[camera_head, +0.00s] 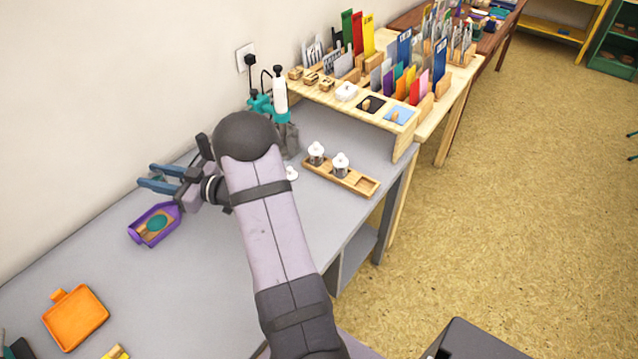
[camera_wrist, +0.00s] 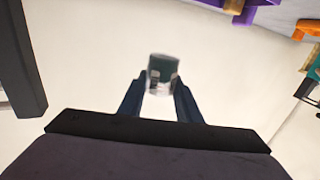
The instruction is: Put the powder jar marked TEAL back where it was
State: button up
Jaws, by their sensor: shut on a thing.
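My gripper (camera_head: 150,177) is raised over the left part of the grey table, near the wall, beyond the purple pad tray. In the wrist view my gripper (camera_wrist: 161,88) is shut on a small jar (camera_wrist: 163,70) with dark teal contents and a paler part. It is blurred and I cannot read a mark on it. I cannot make the jar out in the head view. The wooden rack (camera_head: 354,183) holds two white-topped jars (camera_head: 316,153) (camera_head: 341,164) in its left and middle places. Its right place is empty.
The purple tray (camera_head: 154,224) holds a teal pad and a wooden piece. An orange tray (camera_head: 76,317) lies at the front left. A small white round thing (camera_head: 291,173) lies beside my arm. A teal and white device (camera_head: 280,97) stands by the wall, left of the wooden shelf (camera_head: 357,122).

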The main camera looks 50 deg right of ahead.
jog(key=s+d+r+m+h+p, duration=0.1)
jog(key=s+d+r, duration=0.3)
jog(key=d, duration=0.5)
notch_tip(320, 180, up, 3)
jog(key=shift+s+f+m+t+h, duration=0.15)
jog(key=shift+s+m+t+h, duration=0.2)
jog(key=shift+h, duration=0.35)
jog(key=s+d, duration=0.1)
jog(key=d, duration=0.1)
jog(key=s+d+r+m+h, duration=0.1)
jog(key=s+d, duration=0.1)
jog(key=s+d+h, duration=0.1)
jog(key=d, duration=0.1)
jog(key=shift+s+d+r+m+t, duration=0.1)
jog(key=shift+s+r+m+t, duration=0.05)
jog(key=shift+r+m+t, duration=0.15)
jog(key=s+d+f+m+g+h+b, duration=0.1)
jog(key=s+d+f+m+h, duration=0.1)
jog(key=s+d+h, duration=0.3)
jog(key=s+d+f+m+g+h+b, duration=0.1)
jog(key=s+d+f+m+g+h, duration=0.1)
jog(key=s+d, duration=0.8)
jog(key=s+d+f+m+g+h+b, duration=0.1)
jog(key=s+d+m+h, duration=0.5)
jog(key=s, duration=0.7)
jog(key=shift+d+f+g+h, duration=0.65)
jog(key=shift+d+f+h, duration=0.3)
jog(key=shift+f, duration=3.15)
jog(key=shift+f, duration=0.1)
jog(key=shift+f, duration=2)
